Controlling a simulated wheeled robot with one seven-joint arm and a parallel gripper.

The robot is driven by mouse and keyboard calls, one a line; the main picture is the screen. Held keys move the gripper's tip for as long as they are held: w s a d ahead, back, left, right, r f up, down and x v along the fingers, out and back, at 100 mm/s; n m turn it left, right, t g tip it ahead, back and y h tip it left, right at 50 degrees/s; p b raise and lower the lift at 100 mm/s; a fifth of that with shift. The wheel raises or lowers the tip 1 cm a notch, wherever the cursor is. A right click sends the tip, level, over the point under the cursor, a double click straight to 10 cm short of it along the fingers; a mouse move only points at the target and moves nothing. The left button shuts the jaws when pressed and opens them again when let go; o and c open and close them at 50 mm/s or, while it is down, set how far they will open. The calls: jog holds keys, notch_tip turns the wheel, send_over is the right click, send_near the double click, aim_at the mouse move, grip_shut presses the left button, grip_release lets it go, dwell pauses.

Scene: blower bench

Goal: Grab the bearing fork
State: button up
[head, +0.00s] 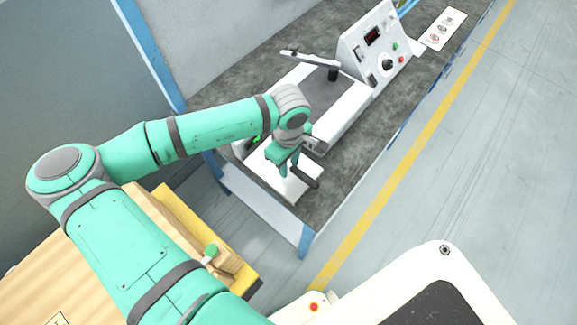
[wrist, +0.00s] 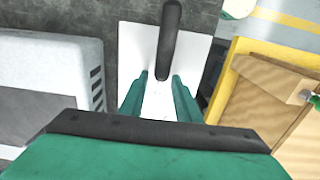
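The bearing fork appears to be the tool with a dark, rounded handle (head: 305,178) over a white plate (head: 275,180) at the near end of the bench. In the wrist view the dark handle (wrist: 171,35) runs from the top edge down to my fingertips. My gripper (head: 288,166) is above the plate, pointing down. In the wrist view its two green fingers (wrist: 161,82) are apart, one on each side of the handle's lower end. I see no clear contact. The rest of the fork is hidden or too small to make out.
A white machine (head: 345,118) with a lever arm (head: 310,59) stands beside the plate, with a control panel (head: 375,50) behind. A wooden box (wrist: 268,95) is on the right in the wrist view. The dark bench top (head: 345,183) is bare to the plate's right.

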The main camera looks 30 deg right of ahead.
jog(key=shift+w, duration=0.1)
grip_shut()
jog(key=shift+r, duration=0.1)
